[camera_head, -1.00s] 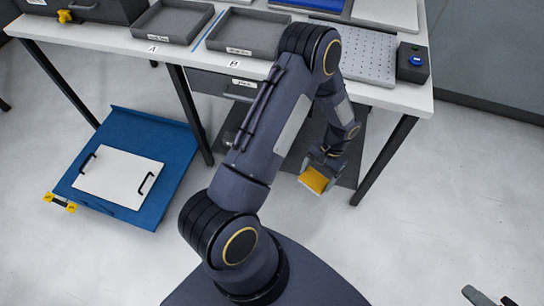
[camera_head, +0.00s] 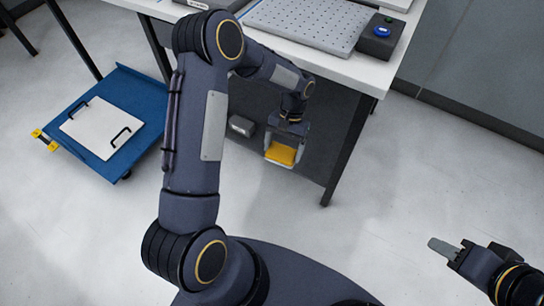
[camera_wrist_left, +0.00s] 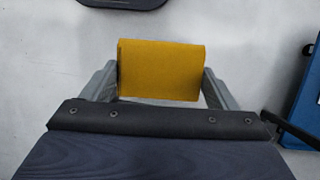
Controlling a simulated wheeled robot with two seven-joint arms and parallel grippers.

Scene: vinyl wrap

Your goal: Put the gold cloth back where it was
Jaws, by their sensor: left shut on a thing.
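The gold cloth (camera_head: 280,154) is a folded yellow pad. My left gripper (camera_head: 285,148) is shut on it and holds it low, near the table's front side and its right leg. In the left wrist view the cloth (camera_wrist_left: 161,70) sits between the two grey fingers, with pale floor behind it. My right gripper (camera_head: 445,248) is at the lower right, apart from everything; one grey finger shows clearly, and its opening is unclear.
The white table (camera_head: 345,66) carries a perforated grey plate (camera_head: 308,22) and a dark box with a blue button (camera_head: 381,38). A small grey box (camera_head: 242,126) is beneath it. A blue cart (camera_head: 140,95) bearing a white panel (camera_head: 101,127) stands left. The front floor is clear.

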